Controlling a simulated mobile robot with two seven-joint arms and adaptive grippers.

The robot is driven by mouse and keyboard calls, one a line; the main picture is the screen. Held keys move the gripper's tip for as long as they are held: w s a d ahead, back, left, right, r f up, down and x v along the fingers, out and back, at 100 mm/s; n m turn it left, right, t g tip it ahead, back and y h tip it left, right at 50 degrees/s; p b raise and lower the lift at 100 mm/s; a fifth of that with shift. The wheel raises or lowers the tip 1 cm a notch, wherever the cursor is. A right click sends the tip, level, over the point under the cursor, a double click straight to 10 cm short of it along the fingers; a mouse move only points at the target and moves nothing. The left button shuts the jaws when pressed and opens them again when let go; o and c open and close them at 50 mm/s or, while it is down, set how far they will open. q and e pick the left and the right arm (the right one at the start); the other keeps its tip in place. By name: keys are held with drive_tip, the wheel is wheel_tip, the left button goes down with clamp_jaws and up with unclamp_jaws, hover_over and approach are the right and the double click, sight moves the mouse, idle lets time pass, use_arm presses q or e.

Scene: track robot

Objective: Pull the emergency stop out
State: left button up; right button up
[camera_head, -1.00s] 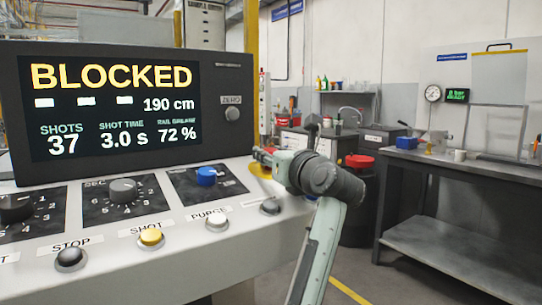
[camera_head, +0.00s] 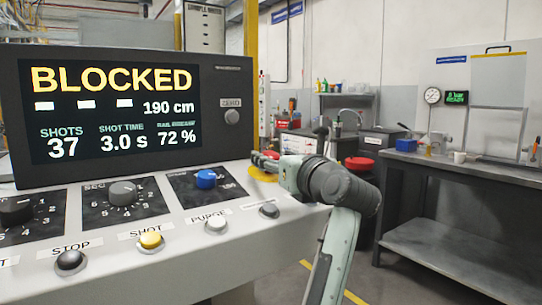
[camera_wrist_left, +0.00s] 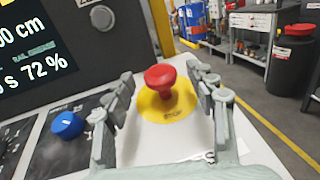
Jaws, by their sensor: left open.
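The emergency stop is a red mushroom button (camera_wrist_left: 161,77) on a round yellow plate (camera_wrist_left: 152,106) at the panel's right end. My left gripper (camera_head: 266,160) is open over the plate. In the left wrist view its two fingers (camera_wrist_left: 160,72) stand on either side of the red button, with gaps to it. My right gripper is in neither view.
The sloped panel (camera_head: 190,260) carries a blue knob (camera_head: 206,178), grey and black dials, and several push buttons. The display (camera_head: 115,110) behind reads BLOCKED. A grey workbench (camera_head: 450,165) stands at the right, with open floor before it.

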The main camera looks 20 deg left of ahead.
use_arm(q)
drive_tip(key=v, duration=0.9)
drive_tip(key=shift+s+d, duration=0.1)
drive_tip(key=shift+d, duration=0.05)
